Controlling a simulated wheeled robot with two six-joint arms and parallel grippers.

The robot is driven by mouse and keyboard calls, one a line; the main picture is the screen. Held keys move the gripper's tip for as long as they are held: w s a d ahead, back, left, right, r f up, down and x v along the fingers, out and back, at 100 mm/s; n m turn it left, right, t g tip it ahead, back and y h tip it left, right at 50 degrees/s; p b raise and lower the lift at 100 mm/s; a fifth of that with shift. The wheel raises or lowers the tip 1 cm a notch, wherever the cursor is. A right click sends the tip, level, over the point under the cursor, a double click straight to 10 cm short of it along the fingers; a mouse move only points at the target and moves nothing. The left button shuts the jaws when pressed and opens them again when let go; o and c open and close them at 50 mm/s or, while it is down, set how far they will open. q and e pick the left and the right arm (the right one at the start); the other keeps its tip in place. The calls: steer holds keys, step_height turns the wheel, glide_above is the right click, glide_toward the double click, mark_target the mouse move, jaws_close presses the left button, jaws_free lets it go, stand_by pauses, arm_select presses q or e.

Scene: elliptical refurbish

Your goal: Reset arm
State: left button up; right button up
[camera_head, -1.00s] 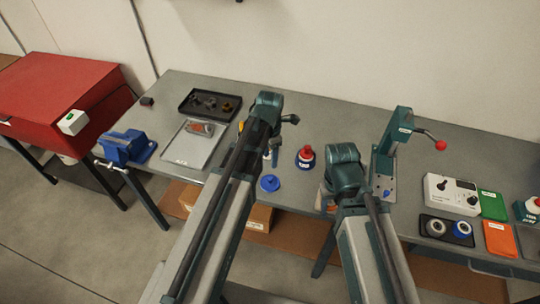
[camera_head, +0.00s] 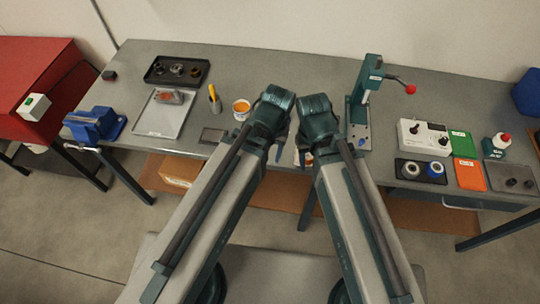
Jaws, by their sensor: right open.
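My left arm reaches in from the lower left, and its dark teal gripper (camera_head: 281,148) is over the front middle of the bench. Its jaws are largely hidden by the wrist, so I cannot tell how they stand. My right arm comes from the lower right, and its gripper (camera_head: 300,157) is open beside the left one, close to it in the picture. Something whitish shows just behind the right gripper, mostly covered. The two wrists hide part of the bench.
A cup with orange contents (camera_head: 241,105) and a yellow-handled tool (camera_head: 214,98) stand left of my wrists. A lever press (camera_head: 362,100) with a red knob stands to the right. A blue vise (camera_head: 95,123), grey tray (camera_head: 150,122) and white control box (camera_head: 424,135) are farther out.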

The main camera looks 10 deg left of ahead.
arm_select(q)
steer(key=m, duration=0.1)
steer(key=s+m, duration=0.1)
steer(key=shift+s+d+m, duration=0.1)
steer(key=shift+d+m, duration=0.2)
step_height(320, 180, down, 4)
steer(key=b, duration=0.4)
steer(key=shift+f, duration=0.25)
